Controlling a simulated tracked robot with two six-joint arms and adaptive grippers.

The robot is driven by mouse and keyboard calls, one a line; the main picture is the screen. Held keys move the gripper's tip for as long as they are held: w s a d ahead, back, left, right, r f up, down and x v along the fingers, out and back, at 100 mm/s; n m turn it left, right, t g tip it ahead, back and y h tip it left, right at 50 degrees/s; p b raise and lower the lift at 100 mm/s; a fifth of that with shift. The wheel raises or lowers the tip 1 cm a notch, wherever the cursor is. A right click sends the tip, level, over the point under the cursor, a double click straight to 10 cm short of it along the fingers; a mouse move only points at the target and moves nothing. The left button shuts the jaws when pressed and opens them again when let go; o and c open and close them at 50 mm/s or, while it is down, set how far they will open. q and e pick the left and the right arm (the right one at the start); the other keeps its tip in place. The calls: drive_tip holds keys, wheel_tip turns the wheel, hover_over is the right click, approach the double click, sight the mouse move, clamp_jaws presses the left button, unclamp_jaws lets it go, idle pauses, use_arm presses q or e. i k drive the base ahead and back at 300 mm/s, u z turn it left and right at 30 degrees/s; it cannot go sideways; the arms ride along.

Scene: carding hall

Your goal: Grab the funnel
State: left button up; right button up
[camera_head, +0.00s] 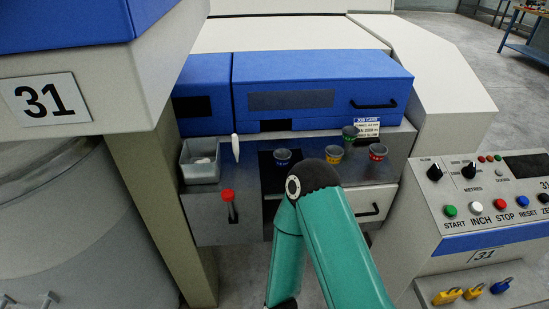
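I cannot tell which one is the funnel meant. One of my teal arms is bent in front of the ledge, its dark joint just below the blue and yellow cups, hiding part of the front. Neither gripper shows in the view.
A grey bin (201,172) and a white bottle-like object (235,148) are at the ledge's left. A red-handled tool (228,205) is in front. A control panel (500,195) stands at right, with padlocks (473,292) below. A large grey drum (70,220) fills the left.

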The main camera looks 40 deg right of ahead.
sight(283, 156)
drive_tip(key=z, duration=1.65)
drive_tip(key=i, duration=0.1)
drive_tip(key=u, duration=2.85)
drive_tip(key=k, duration=1.05)
drive_tip(key=z, duration=1.2)
drive_tip(key=i, duration=0.95)
